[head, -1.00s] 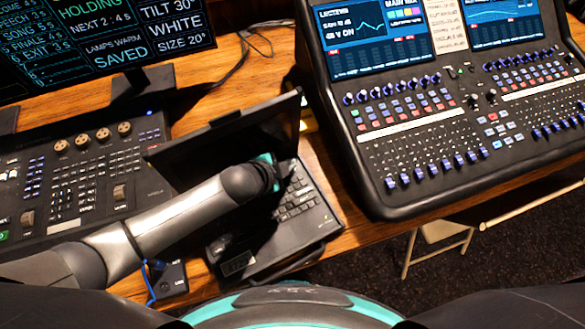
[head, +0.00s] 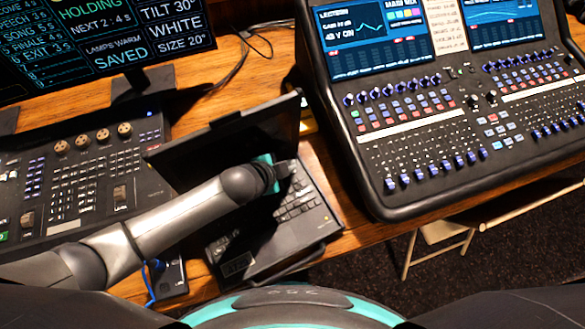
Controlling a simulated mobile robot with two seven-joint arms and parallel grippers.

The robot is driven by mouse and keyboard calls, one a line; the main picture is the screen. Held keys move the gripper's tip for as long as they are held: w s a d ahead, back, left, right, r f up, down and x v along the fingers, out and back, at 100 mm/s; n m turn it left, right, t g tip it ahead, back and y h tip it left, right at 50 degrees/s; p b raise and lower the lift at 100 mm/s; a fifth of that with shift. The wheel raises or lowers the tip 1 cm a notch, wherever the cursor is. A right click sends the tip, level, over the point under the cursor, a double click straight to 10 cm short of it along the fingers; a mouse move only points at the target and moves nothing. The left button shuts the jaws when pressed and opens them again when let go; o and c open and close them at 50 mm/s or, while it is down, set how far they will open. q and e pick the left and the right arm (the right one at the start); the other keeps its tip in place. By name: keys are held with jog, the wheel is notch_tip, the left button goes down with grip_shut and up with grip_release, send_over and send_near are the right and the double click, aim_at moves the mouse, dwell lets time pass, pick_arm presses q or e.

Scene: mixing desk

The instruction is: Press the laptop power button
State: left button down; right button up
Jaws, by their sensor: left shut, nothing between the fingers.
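The laptop (head: 292,238) stands open on the wooden desk, its dark screen (head: 235,140) tilted back and its keyboard facing me. My left arm reaches across from the left over the laptop. My left gripper (head: 289,168) is shut and empty, over the upper right part of the keyboard close to the screen's hinge. I cannot tell whether its fingertips touch the laptop. I cannot make out the power button; the gripper may hide it. My right gripper is not in view.
A large mixing console (head: 425,110) stands right of the laptop, with a strip of bare desk between. A lighting desk (head: 80,175) with knobs lies to the left. A monitor (head: 110,40) stands at the back left. A folding chair (head: 440,235) is beyond the desk's edge.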

pick_arm(q)
jog(key=shift+f, duration=0.15)
dwell(0.6)
jog(key=shift+f, duration=0.3)
jog(key=shift+f+b, duration=0.3)
jog(key=shift+b, duration=0.05)
dwell(0.5)
jog(key=shift+r+p, duration=0.75)
jog(key=shift+p, duration=0.15)
notch_tip(320, 180, up, 5)
jog(key=p, duration=0.5)
